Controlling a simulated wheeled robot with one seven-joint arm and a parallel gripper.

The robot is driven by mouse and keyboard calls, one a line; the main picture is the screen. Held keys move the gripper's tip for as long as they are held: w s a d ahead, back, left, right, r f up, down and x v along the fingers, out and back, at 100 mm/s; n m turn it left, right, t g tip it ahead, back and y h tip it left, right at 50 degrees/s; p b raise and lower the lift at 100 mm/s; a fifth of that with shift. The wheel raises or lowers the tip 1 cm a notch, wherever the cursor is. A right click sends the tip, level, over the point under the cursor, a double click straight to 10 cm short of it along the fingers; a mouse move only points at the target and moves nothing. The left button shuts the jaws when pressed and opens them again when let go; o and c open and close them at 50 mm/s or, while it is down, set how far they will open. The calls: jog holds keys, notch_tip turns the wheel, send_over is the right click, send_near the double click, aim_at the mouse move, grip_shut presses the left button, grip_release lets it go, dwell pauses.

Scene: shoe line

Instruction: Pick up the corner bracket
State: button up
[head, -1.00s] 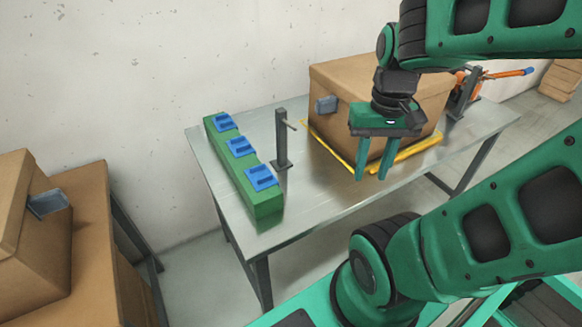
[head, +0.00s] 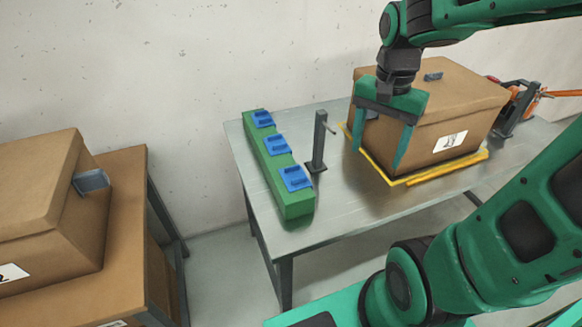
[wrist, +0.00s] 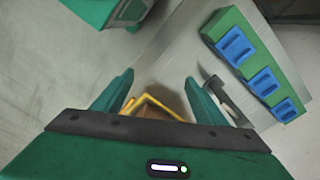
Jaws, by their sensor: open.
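Three blue bracket-like pieces (head: 276,144) sit in a row on a long green block (head: 297,207) at the left of the metal table. They also show in the wrist view (wrist: 262,82). Small grey-blue pieces are on the left carton (head: 92,181) and on top of the table's carton (head: 433,77). I cannot tell for certain which of these is the corner bracket. My gripper (head: 378,158) is open and empty in front of the table's carton, apart from the blue pieces. In the wrist view its fingers (wrist: 160,78) are spread above the table.
A large carton (head: 450,115) stands within a yellow frame (head: 437,173) on the metal table (head: 345,200). A grey post (head: 319,142) stands between it and the green block. Orange-handled equipment (head: 520,103) is at the far right. The left carton (head: 50,215) rests on a brown surface.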

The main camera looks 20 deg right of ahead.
jog(key=w+a+f+m, duration=0.1)
jog(key=w+a+m, duration=0.5)
jog(key=w+a, duration=0.6)
send_over(300, 175)
jog(key=f, duration=0.6)
jog(key=shift+s+d, duration=0.1)
jog(key=shift+d, duration=0.15)
jog(key=shift+a+f, duration=0.15)
jog(key=shift+f, duration=1.15)
jog(key=shift+a+f, duration=0.15)
jog(key=shift+f, duration=1.15)
jog(key=shift+c, duration=0.3)
jog(key=c, duration=1.1)
